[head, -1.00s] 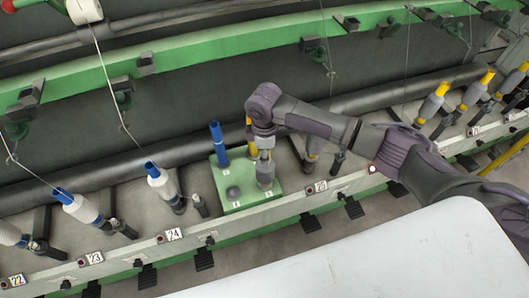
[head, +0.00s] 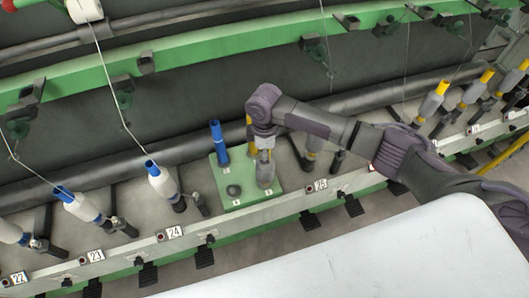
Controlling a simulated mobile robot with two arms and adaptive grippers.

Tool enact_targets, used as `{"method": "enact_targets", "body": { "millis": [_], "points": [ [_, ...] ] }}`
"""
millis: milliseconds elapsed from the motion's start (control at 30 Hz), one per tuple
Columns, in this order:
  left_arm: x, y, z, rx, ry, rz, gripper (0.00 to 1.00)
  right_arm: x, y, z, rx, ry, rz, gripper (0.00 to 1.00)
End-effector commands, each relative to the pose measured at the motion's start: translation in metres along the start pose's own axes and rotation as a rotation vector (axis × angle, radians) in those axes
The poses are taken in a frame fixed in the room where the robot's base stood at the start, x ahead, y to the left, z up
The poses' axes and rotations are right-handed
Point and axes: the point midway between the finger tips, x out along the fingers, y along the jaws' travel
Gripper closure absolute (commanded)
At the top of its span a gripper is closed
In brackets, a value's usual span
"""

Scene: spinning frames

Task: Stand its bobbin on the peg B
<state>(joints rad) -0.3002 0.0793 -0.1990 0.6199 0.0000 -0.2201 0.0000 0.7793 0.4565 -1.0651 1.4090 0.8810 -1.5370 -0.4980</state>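A green block (head: 250,198) stands on the machine ledge, with small white labels too small to read. A blue tube (head: 218,143) stands upright at its back left. A dark, low knob (head: 233,190) is at its front left. A yellow tube (head: 250,136) stands at the back, partly behind my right arm. A grey bobbin-like piece (head: 265,174) is upright at the block's right side. My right gripper (head: 264,152) points down directly over this piece; its fingers are too small and overlapped to tell whether they grip it. My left gripper is out of view.
Blue-topped bobbins (head: 162,181) lean along the ledge at left; yellow-topped bobbins (head: 433,100) stand at right. Threads hang from the green rail (head: 220,59) above. A pale flat surface (head: 400,255) fills the lower right. Numbered plates line the ledge front.

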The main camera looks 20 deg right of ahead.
Motion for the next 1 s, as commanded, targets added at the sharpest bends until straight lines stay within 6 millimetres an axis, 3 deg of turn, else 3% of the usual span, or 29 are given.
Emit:
{"method": "enact_targets", "body": {
  "millis": [267, 700, 1000],
  "points": [
    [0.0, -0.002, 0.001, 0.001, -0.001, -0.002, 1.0, -0.007, 0.001, 0.0, 0.0, 0.0, 0.001, 0.39],
    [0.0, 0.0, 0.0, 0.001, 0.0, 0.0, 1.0, -0.092, 0.001, 0.0, 0.0, 0.002, 0.002, 0.39],
    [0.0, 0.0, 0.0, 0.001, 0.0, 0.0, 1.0, -0.119, 0.0, 0.0, 0.0, 0.0, 0.0, 0.39]
  ]
}}
